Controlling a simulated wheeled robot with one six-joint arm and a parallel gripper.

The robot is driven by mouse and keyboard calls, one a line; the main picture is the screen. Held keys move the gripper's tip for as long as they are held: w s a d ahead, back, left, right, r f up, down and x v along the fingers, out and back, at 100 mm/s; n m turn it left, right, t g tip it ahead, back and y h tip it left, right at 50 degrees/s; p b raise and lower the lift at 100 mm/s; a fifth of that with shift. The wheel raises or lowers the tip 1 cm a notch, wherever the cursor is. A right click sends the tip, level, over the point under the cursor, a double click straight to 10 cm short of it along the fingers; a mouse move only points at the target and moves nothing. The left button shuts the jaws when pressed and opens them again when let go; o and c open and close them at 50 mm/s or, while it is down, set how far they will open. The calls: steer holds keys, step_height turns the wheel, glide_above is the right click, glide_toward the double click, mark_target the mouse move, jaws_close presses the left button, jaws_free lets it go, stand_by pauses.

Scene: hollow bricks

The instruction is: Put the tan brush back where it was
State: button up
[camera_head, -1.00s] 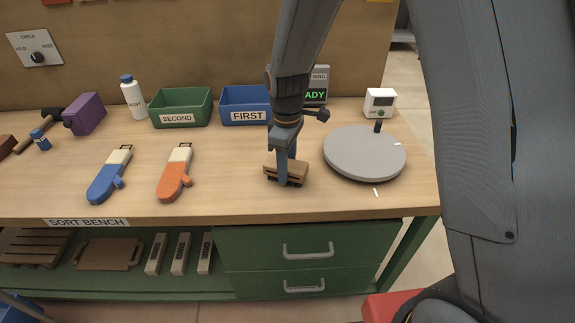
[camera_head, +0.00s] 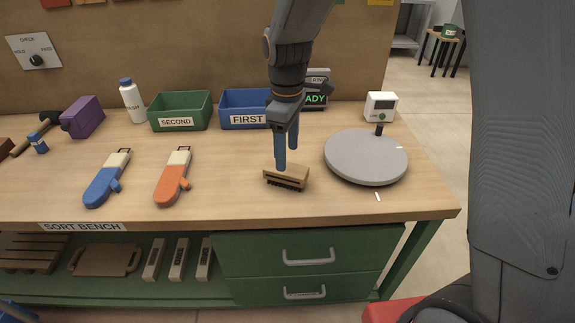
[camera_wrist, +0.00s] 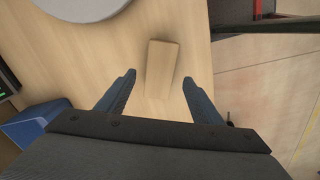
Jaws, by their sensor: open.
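The tan brush (camera_head: 286,177) lies on the bench top left of the grey round plate, with its dark bristles facing down. In the wrist view the brush (camera_wrist: 161,70) shows as a plain tan block, just beyond and between the fingertips. My gripper (camera_head: 286,158) is open and empty, just above the brush. In the wrist view both blue fingers of my gripper (camera_wrist: 160,80) stand apart, with a gap on each side of the brush.
The grey round plate (camera_head: 365,157) is right of the brush. An orange mitt-shaped tool (camera_head: 172,180) and a blue one (camera_head: 104,182) lie to the left. A blue FIRST bin (camera_head: 240,108) and a green SECOND bin (camera_head: 180,111) stand behind. The bench between orange tool and brush is clear.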

step_height(320, 180, up, 5)
steer(key=s+d+f+m, duration=0.3)
steer(key=s+d+m, duration=0.3)
steer(key=s+d, duration=0.1)
steer(key=s+d+f+m, duration=0.3)
steer(key=s+d+m, duration=0.4)
steer(key=s+d, duration=0.1)
steer(key=shift+f+t+b, duration=0.2)
steer(key=shift+t+b, duration=0.2)
